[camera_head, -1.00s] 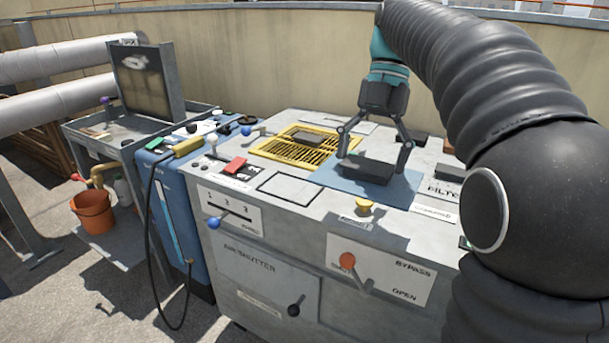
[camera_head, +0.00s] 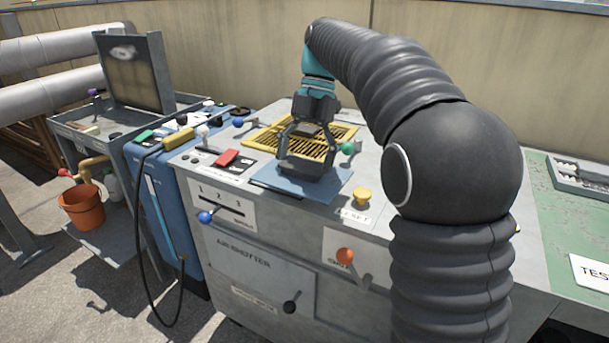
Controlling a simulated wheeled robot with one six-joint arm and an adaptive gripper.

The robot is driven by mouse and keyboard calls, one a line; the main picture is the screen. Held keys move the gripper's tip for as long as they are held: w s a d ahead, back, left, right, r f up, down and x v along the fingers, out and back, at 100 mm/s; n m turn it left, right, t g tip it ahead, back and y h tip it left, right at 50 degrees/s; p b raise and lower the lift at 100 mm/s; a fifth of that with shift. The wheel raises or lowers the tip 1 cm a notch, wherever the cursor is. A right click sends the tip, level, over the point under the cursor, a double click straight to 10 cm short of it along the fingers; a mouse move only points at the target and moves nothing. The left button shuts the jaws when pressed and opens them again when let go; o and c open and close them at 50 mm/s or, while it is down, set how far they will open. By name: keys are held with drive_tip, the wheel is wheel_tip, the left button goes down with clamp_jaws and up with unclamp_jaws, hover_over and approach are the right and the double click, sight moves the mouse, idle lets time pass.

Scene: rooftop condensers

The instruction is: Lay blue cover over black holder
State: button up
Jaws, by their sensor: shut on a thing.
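The blue cover (camera_head: 332,185) is a flat blue sheet with a black block (camera_head: 305,167) standing up from its middle. My gripper (camera_head: 304,162) is shut on this block, with a finger at each side. The cover is level, at or just above the grey cabinet top, between the red block and the yellow button. I cannot tell whether it touches the top. The black rectangular outline seen there earlier, which may be the black holder, is now hidden under the cover.
A yellow grate (camera_head: 262,138) lies behind the cover. A red block (camera_head: 226,157) is to the left, a yellow button (camera_head: 362,196) to the right and a green knob (camera_head: 348,147) behind right.

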sight(308, 160)
drive_tip(key=shift+f, duration=1.95)
drive_tip(key=shift+f+b, duration=0.35)
drive_tip(key=shift+b, duration=0.05)
drive_tip(key=o, duration=1.1)
drive_tip(key=shift+r, duration=0.1)
drive_tip(key=shift+r, duration=0.3)
drive_tip(key=p+v, duration=0.2)
drive_tip(key=v, duration=0.5)
drive_tip(key=shift+w+d+r, duration=0.1)
drive_tip(key=shift+d+r, duration=0.05)
drive_tip(key=shift+r, duration=0.05)
